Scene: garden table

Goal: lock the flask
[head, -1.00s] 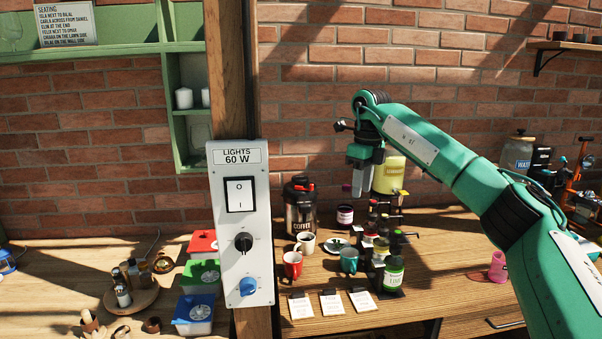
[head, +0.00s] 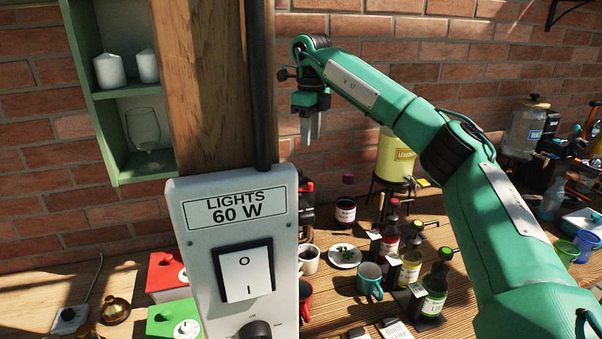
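The flask (head: 306,212) is dark with a red part at its top. It stands on the table at the back, and the light switch panel hides most of it. Its lock cannot be made out. My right gripper (head: 311,138) hangs in front of the brick wall, above the flask in the picture and apart from it. Its two grey fingers point down, close together, with nothing seen between them; whether they are shut is unclear. My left gripper is not in view.
The light switch panel (head: 285,207) on a wooden post (head: 215,80) stands close in front. Right of the flask are a dark jar (head: 345,212), several bottles (head: 411,268), a teal mug (head: 370,282), a plate (head: 344,257) and a yellow dispenser (head: 394,160).

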